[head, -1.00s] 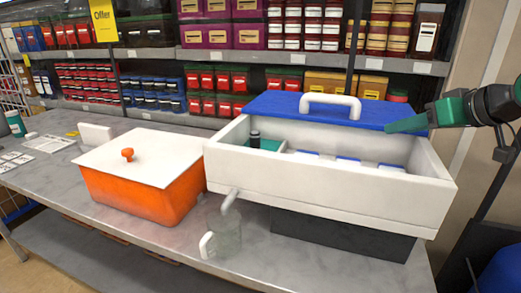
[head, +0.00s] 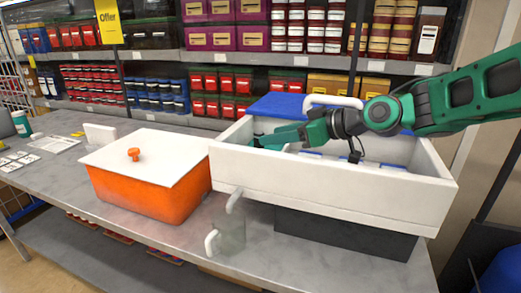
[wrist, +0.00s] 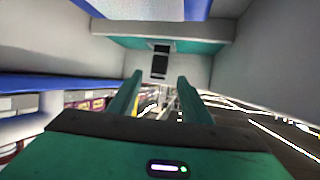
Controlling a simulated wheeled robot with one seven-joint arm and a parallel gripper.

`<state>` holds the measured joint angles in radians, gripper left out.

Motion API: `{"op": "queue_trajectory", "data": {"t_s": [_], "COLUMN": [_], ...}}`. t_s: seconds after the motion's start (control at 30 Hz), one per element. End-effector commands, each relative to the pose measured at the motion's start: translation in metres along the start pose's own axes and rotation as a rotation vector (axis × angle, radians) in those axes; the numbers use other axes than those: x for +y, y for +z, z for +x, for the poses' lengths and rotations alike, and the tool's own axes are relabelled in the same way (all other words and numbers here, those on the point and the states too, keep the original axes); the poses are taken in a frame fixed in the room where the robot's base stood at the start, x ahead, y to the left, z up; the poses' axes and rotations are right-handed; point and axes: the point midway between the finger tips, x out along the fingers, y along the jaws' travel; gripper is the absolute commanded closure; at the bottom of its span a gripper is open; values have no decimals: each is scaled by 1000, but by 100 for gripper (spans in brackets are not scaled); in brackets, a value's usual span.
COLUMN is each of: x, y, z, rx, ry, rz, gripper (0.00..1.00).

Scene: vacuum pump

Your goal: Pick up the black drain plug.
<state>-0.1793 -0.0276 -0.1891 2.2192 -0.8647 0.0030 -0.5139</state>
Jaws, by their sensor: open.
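The black drain plug (wrist: 160,62) is a small dark cylinder with a lighter band, standing at a teal-green surface inside the white box (head: 330,193). In the wrist view it lies ahead, between the lines of my two green fingers, and nothing grips it. My gripper (wrist: 158,88) is open and empty, with the fingers apart on either side of the view. There the fingers cover the spot of the plug, and I cannot make the plug out.
A blue lid with a white handle (head: 335,100) sits behind the box. An orange bin with a white lid (head: 145,185) stands left of it. A clear jug (head: 230,232) is in front. The box's walls surround my fingers closely; stocked shelves stand behind.

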Motion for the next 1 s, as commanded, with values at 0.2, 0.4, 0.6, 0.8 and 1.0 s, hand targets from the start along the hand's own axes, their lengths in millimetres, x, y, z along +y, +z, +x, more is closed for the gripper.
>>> {"op": "queue_trajectory", "data": {"t_s": [0.2, 0.4, 0.6, 0.8, 1.0], "x": [1, 0, 1, 2, 2], "y": [1, 4, 5, 5, 5], "z": [18, 38, 64, 67, 67], "rx": [0, -2, 0, 0, 0], "ry": [1, -2, 0, 3, 3], "rz": [1, 2, 1, 1, 1], "gripper": [55, 55, 55, 55, 89]}}
